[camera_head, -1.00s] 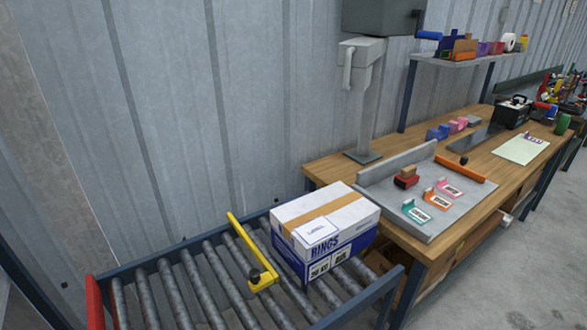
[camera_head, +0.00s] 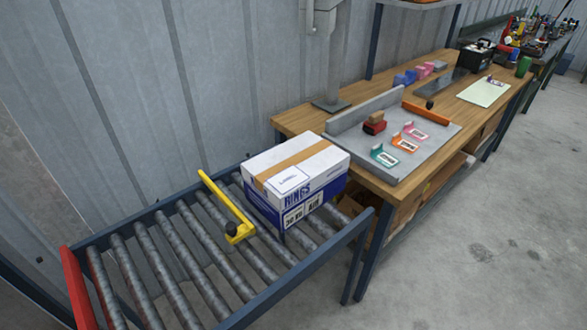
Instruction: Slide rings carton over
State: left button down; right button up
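The rings carton (camera_head: 294,180) is a closed box with a white top, a brown tape strip and blue lower sides printed "RINGS". It sits on the roller conveyor (camera_head: 180,262), at the end beside the workbench. A yellow stop bar (camera_head: 226,205) with a black knob lies across the rollers just left of the carton. Neither of my grippers shows in the head view.
The wooden workbench (camera_head: 390,192) stands right of the conveyor. On it, a grey plate (camera_head: 425,155) with a raised back fence holds a red-and-brown block (camera_head: 374,123) and colored tags. A red end piece (camera_head: 78,288) closes the conveyor's left end. Open floor lies at right.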

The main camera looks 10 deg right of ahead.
aim_at(287, 182)
jog(key=i+l+u, duration=0.15)
jog(key=l, duration=0.15)
jog(key=i+l+u, duration=0.15)
jog(key=l, duration=0.15)
jog(key=i+l+u, duration=0.15)
jog(key=l, duration=0.15)
jog(key=l+u, duration=0.15)
jog(key=l, duration=0.15)
